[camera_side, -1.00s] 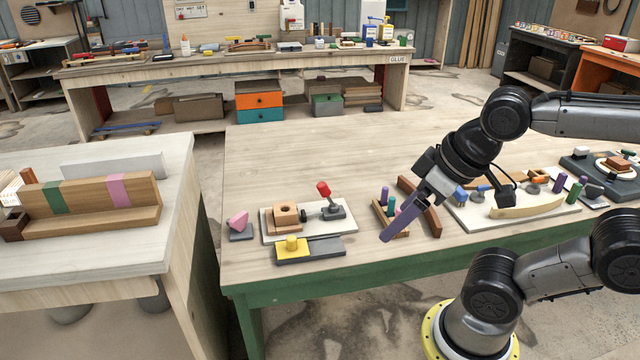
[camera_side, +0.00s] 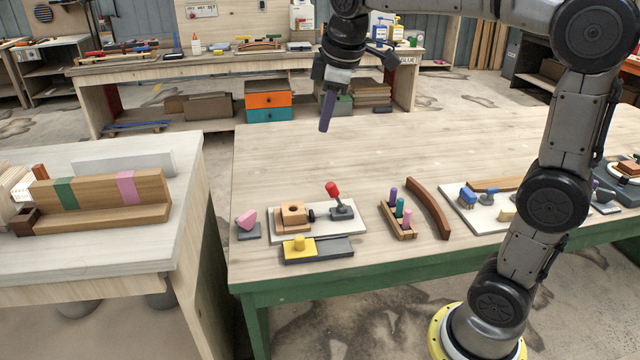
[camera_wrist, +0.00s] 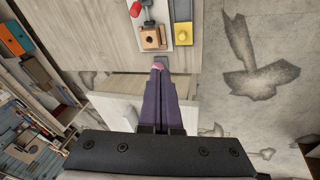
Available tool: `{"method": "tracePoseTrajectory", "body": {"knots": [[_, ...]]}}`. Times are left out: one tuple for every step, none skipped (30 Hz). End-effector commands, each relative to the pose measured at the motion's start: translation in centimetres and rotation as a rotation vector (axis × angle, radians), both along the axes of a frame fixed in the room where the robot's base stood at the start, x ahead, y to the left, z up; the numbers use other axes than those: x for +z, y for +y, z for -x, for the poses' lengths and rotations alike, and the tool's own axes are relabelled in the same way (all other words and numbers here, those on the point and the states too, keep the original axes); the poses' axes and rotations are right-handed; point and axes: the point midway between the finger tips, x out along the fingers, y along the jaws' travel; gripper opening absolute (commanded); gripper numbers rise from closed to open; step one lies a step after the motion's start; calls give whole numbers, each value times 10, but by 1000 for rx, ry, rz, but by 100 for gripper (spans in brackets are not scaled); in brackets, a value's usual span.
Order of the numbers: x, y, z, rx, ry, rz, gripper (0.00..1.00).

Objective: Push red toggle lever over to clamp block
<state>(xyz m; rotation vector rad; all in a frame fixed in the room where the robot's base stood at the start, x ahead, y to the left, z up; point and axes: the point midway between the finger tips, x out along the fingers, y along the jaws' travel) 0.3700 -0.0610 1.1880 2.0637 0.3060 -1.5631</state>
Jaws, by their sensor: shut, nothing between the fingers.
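The red toggle lever (camera_side: 333,190) stands on a dark grey clamp base at the right end of a white board (camera_side: 352,225). Its knob leans a little to the left. A light wooden block (camera_side: 293,214) with a round hole sits on the same board, left of the lever, with a small dark clamp tip (camera_side: 311,215) beside it. My gripper (camera_side: 326,126) is shut and empty, with purple fingers, high above the table and behind the board. In the wrist view the fingers (camera_wrist: 160,68) point toward the board; the lever (camera_wrist: 136,9) and block (camera_wrist: 151,38) show at the top.
A rack of coloured pegs (camera_side: 398,218) and a curved wooden strip (camera_side: 429,208) lie to the right. The table behind is clear.

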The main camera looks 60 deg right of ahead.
Motion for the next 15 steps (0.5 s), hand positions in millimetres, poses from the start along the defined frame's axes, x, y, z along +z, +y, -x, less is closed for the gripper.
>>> {"method": "tracePoseTrajectory", "body": {"knots": [[-7, -7, -16, 7, 26, 7, 0], [-10, -10, -24, 11, 37, 12, 0], [-15, -15, -35, 15, 54, 18, 0], [-19, -19, -42, 19, 67, 21, 0], [-24, -23, -50, 21, 80, 24, 0], [-31, -28, -60, 24, 97, 28, 0], [-36, -32, -67, 26, 110, 30, 0], [-42, -36, -74, 26, 123, 32, 0], [-51, -41, -83, 26, 141, 33, 0], [-58, -46, -90, 24, 153, 32, 0], [-65, -50, -96, 23, 166, 33, 0], [-75, -55, -103, 20, 185, 32, 0], [-82, -58, -108, 15, 196, 31, 0], [-90, -62, -113, 11, 208, 30, 0], [-100, -67, -119, 4, 223, 27, 0]]}}
